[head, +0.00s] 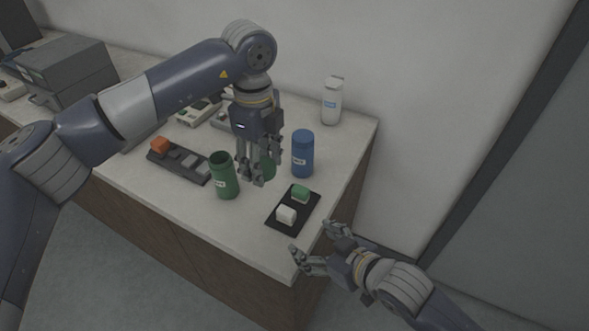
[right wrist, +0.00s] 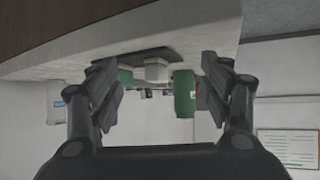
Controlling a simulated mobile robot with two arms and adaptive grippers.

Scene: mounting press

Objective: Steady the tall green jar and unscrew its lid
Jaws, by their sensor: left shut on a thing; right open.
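My right gripper (head: 312,245) is open and empty, off the table's front right corner. In the right wrist view, which looks upside down, a green jar (right wrist: 185,94) shows between the open fingers, some way beyond them.
A blue jar (head: 302,154) stands close right of my left gripper. A black tray (head: 283,219) holds a green block (head: 300,194) and a white block (head: 286,214). A white bottle (head: 332,101) stands behind. A dark rack (head: 192,175) with an orange block (head: 160,146) lies left.

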